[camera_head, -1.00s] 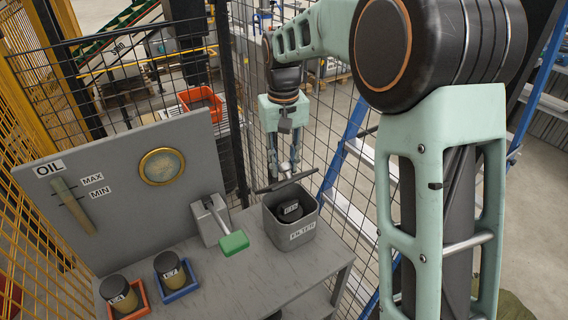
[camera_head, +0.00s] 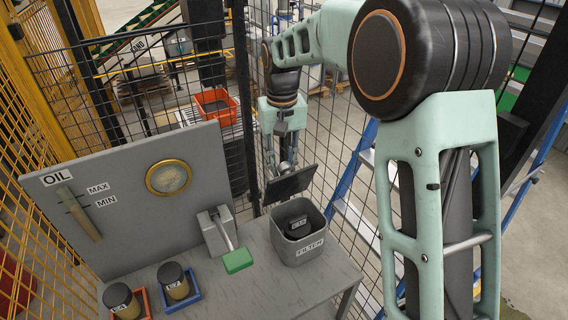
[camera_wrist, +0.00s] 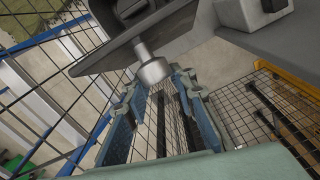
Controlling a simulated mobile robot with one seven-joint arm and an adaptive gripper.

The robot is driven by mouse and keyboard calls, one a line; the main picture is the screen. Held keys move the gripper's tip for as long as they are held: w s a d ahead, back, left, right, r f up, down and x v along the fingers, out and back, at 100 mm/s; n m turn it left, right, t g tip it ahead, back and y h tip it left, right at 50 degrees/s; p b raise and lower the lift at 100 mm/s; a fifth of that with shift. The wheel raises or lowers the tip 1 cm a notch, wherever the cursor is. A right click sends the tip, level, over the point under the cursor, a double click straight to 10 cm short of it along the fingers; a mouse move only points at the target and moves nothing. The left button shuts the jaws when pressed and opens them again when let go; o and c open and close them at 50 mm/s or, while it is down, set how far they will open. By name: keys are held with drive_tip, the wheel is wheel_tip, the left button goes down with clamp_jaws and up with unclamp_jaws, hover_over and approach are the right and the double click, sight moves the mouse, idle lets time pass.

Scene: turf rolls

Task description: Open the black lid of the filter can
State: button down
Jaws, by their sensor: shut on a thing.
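The grey filter can (camera_head: 312,255), labelled FILTER, stands on the right part of the grey bench, with a dark labelled cartridge (camera_head: 297,226) inside. Its black lid (camera_head: 290,184) is raised steeply at the back of the can, leaving the mouth open. My gripper (camera_head: 281,168) is behind the lid, which partly hides the fingertips. In the wrist view the fingers (camera_wrist: 155,84) are at the lid's pale round knob (camera_wrist: 153,70), shut on it. The dark lid (camera_wrist: 112,58) extends beyond the knob there.
Two dark-capped jars sit in a red tray (camera_head: 146,304) and a blue tray (camera_head: 194,293). An upright OIL panel (camera_head: 130,205) backs the bench; mesh fencing (camera_head: 335,130) runs behind.

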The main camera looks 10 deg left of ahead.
drive_tip(key=shift+s+a+f, duration=0.25)
idle(0.6)
drive_tip(key=c, duration=1.6)
unclamp_jaws()
drive_tip(key=shift+a, duration=0.1)
drive_tip(key=shift+w+r, duration=0.1)
drive_tip(key=shift+d+r, duration=0.15)
drive_tip(key=shift+d, duration=0.05)
wheel_tip(320, 180, up, 12)
drive_tip(key=shift+f, duration=0.1)
